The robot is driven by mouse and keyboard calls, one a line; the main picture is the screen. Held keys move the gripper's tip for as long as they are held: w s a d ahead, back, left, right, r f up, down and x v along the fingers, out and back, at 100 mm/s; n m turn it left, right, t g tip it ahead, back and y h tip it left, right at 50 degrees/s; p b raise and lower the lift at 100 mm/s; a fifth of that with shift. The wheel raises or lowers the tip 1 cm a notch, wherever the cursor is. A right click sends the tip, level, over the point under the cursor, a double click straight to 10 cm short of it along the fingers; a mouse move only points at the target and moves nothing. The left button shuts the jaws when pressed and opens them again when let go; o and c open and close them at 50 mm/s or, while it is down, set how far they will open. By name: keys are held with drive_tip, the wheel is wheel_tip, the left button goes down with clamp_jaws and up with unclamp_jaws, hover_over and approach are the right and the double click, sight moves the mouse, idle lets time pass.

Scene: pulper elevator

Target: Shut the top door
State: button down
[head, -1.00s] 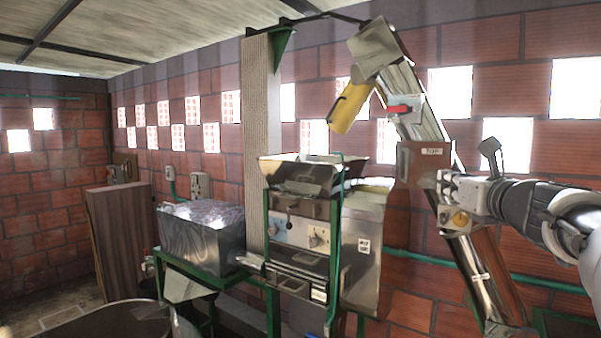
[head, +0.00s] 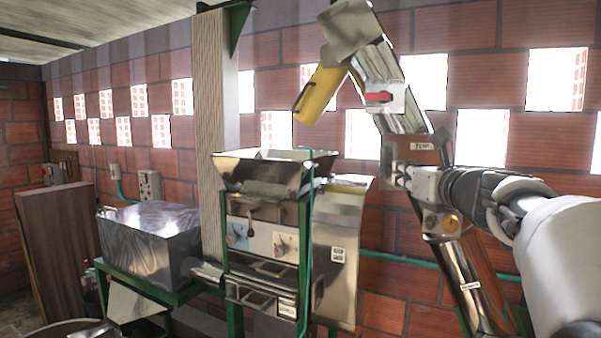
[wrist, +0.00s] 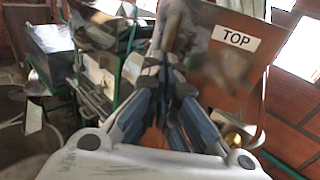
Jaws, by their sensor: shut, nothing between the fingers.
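The top door (head: 432,158) is a reflective, brownish metal panel with a white label reading "TOP", on the slanted elevator tube (head: 378,62) at the right. It fills the upper right of the wrist view (wrist: 205,70), label upright and readable. I cannot tell how far the door stands open. My gripper (head: 402,178) is shut and empty, in front of the door's lower left part in the head view. In the wrist view the closed fingertips (wrist: 166,62) are by the panel's left edge; contact cannot be told.
A yellow spout (head: 320,95) and a red-handled part (head: 380,98) are above the door. A yellow knob (head: 450,222) is below it. The pulper with its steel hopper (head: 270,172) stands left on a green frame, beside a steel box (head: 150,240). Brick wall lies behind.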

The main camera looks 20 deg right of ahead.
sight(383, 167)
drive_tip(key=shift+w+a+r, duration=0.1)
drive_tip(key=shift+w+a, duration=0.05)
drive_tip(key=shift+w, duration=0.45)
drive_tip(key=shift+w+a, duration=0.1)
drive_tip(key=shift+w, duration=0.45)
drive_tip(key=shift+w+d+p, duration=0.1)
drive_tip(key=shift+w+p, duration=0.3)
drive_tip(key=shift+w, duration=0.75)
drive_tip(key=shift+w+d, duration=0.15)
drive_tip(key=shift+w, duration=0.4)
drive_tip(key=shift+w+d, duration=0.15)
drive_tip(key=shift+w, duration=0.35)
